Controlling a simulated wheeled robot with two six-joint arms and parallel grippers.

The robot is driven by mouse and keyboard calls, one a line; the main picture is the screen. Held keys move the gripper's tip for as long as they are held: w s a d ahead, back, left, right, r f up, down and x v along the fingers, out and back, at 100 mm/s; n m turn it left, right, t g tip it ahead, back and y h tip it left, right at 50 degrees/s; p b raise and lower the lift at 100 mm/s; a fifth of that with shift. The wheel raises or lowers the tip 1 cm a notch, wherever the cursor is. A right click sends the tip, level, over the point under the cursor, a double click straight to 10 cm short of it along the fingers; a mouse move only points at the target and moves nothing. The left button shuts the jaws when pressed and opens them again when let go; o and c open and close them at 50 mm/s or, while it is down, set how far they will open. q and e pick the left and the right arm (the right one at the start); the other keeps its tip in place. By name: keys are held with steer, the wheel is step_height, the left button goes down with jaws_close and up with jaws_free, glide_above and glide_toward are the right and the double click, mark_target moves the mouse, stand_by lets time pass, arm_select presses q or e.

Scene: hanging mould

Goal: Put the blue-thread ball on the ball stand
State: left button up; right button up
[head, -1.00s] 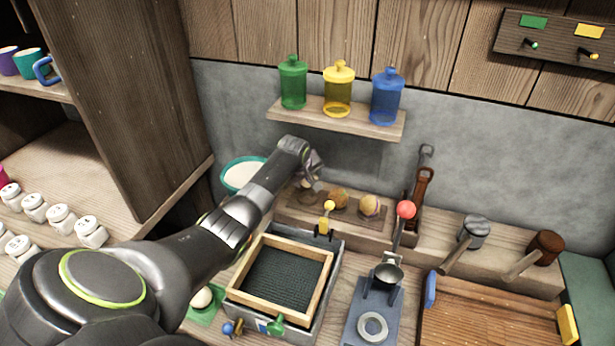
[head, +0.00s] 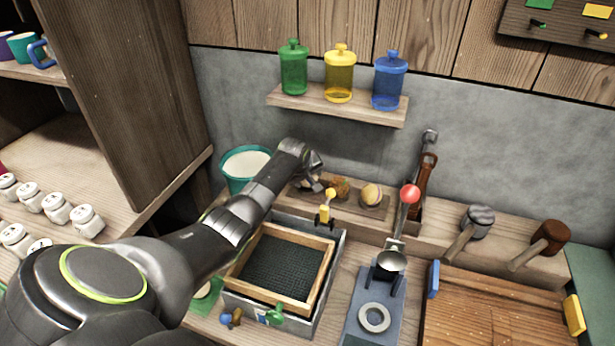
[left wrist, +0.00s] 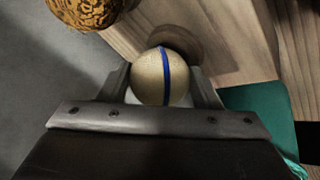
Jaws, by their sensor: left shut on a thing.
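My left gripper (left wrist: 163,88) is shut on the blue-thread ball (left wrist: 150,80), a pale tan ball with a blue band, in the left wrist view. A pale yellowish ball (head: 371,194) sits further right. My right gripper is out of view.
A teal bowl (head: 226,170) with white contents is left of my gripper. A shelf (head: 300,105) with green, yellow and blue jars hangs above.

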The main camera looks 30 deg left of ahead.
arm_select(q)
steer(key=shift+s+d+f, duration=0.1)
steer(key=shift+s+f, duration=0.15)
steer(key=shift+f, duration=0.15)
steer(key=shift+s+f, duration=0.15)
steer(key=shift+f, duration=0.1)
steer(key=o, duration=1.2)
steer(key=shift+d+f, duration=0.1)
steer(key=shift+d, duration=0.15)
steer(key=shift+c, duration=0.2)
steer(key=shift+s+r, duration=0.15)
steer(key=shift+r, duration=0.5)
steer(key=w+v, duration=0.1)
steer(key=v, duration=1.6)
steer(key=shift+a+r+p, duration=0.2)
steer(key=shift+r+p, duration=0.15)
steer(key=shift+r, duration=0.05)
